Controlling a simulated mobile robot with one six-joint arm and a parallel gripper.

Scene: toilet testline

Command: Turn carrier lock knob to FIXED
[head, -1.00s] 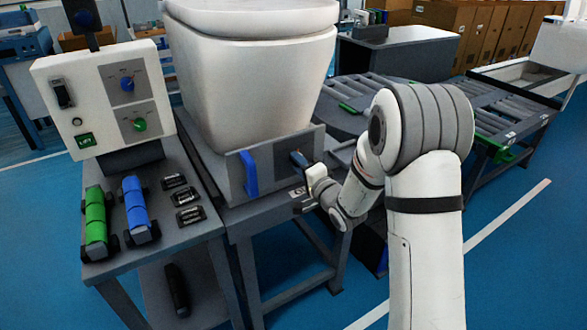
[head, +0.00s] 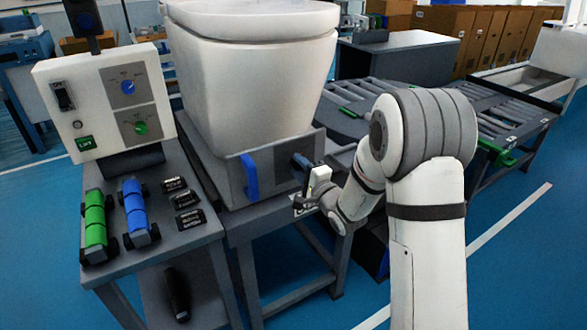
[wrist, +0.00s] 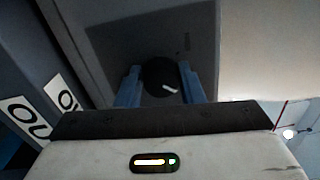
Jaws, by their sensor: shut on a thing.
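The carrier lock knob (wrist: 160,75) is a dark round knob with a short white pointer mark, on a grey plate in the wrist view. The pointer slants down to the right. My gripper (wrist: 160,84) has its two blue fingers on either side of the knob, shut on it. In the head view my gripper (head: 303,166) is at the right end of the grey carrier front (head: 272,166), and the knob is hidden there. I cannot read any marking around the knob.
A blue handle (head: 250,176) stands on the carrier front, left of my gripper. A white toilet (head: 255,85) sits on the carrier. A control panel (head: 110,100) and a side table (head: 165,228) with green and blue cylinders are at the left. White labels (wrist: 25,118) show beside the plate.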

